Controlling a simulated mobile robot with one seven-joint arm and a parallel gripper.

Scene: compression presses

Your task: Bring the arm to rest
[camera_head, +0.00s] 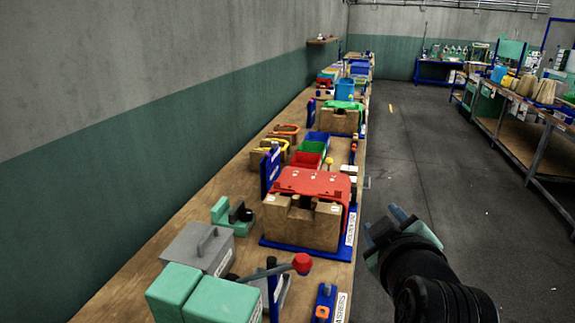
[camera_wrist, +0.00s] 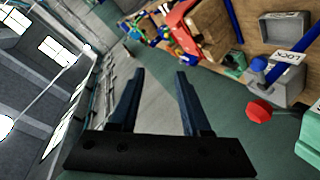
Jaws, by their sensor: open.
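My gripper (camera_head: 382,224) is at the lower right in the head view, over the floor of the aisle beside the long workbench (camera_head: 185,220). In the wrist view its two dark blue fingers (camera_wrist: 158,88) stand apart with nothing between them. The gripper is open and empty and touches nothing that I can see. My black forearm reaches in from the bottom right of the head view.
Another bench (camera_head: 529,157) stands at the right.

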